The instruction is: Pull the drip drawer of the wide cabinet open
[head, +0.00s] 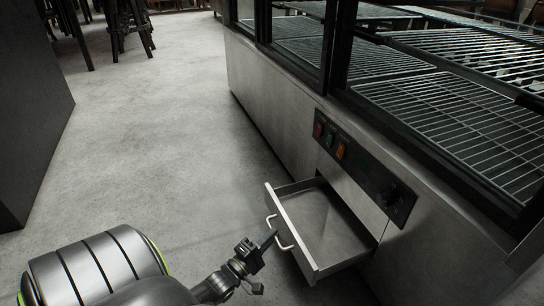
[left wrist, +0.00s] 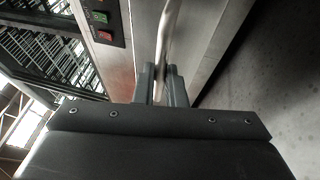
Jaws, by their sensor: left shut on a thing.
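The wide cabinet (head: 280,115) is a long metal unit with wire racks behind dark frames. Its drip drawer (head: 325,225) stands out from the lower front, open, and its tray looks empty. The drawer has a pale bar handle (head: 277,232) on its front; the handle also shows in the left wrist view (left wrist: 168,40). My left gripper (head: 268,240) is at the handle, its fingers (left wrist: 162,75) closed around the bar in the left wrist view. My right gripper is in neither view.
A control panel (head: 360,165) with coloured switches and a knob sits above the drawer. A dark block (head: 32,110) stands at the left, and dark stools (head: 125,25) stand far back. The concrete floor (head: 160,130) between is clear.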

